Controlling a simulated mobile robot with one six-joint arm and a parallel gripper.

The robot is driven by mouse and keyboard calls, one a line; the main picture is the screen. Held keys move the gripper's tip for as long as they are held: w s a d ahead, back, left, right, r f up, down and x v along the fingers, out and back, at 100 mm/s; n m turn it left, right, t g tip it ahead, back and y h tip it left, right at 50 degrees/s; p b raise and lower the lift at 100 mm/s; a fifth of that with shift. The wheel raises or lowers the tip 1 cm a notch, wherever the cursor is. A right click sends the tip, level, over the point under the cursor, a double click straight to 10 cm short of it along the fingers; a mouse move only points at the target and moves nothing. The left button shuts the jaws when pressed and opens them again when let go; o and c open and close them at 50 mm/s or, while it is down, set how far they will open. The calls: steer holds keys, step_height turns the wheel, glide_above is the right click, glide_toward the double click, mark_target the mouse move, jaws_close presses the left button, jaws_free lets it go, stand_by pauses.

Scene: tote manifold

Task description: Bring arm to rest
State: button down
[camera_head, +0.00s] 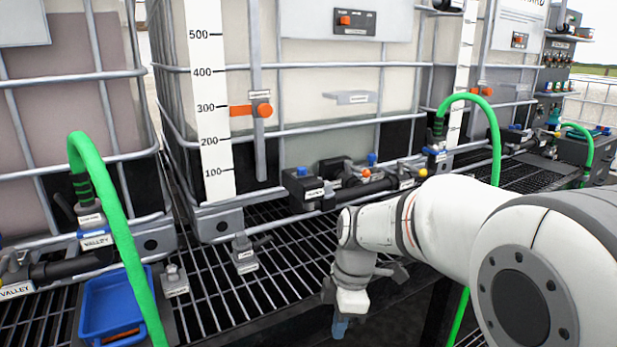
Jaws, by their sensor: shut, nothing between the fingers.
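My white arm comes in from the right edge and reaches to the lower middle of the view. Its wrist bends downward in front of the grated platform. My gripper (340,326) points down at the end of the wrist, small and partly hidden by the wrist housing. It is shut and holds nothing that I can see. It is over the dark space at the platform's front edge, apart from the valves and hoses.
Caged totes (330,100) stand behind the metal grating (215,295). Green hoses arch up at the left (115,215), at the right (495,140) and at the far right (588,150). A blue tray (92,310) sits at lower left. Valves (360,175) line the tote fronts.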

steer(key=s+d+r+m+t+p, duration=0.1)
steer(key=s+d+r+m+p, duration=0.3)
steer(key=r+m, duration=0.5)
steer(key=s+d+r+m+t+h+p, duration=0.1)
steer(key=s+d+r+m+t+p, duration=0.1)
steer(key=s+d+r+m+p, duration=0.3)
steer(key=s+r+m+p, duration=0.3)
steer(key=r+m+p, duration=0.1)
steer(key=m+p, duration=0.1)
steer(key=shift+s+r+h+p, duration=0.2)
steer(key=shift+r+h+p, duration=0.05)
steer(key=shift+h+p, duration=0.05)
steer(key=shift+d, duration=0.1)
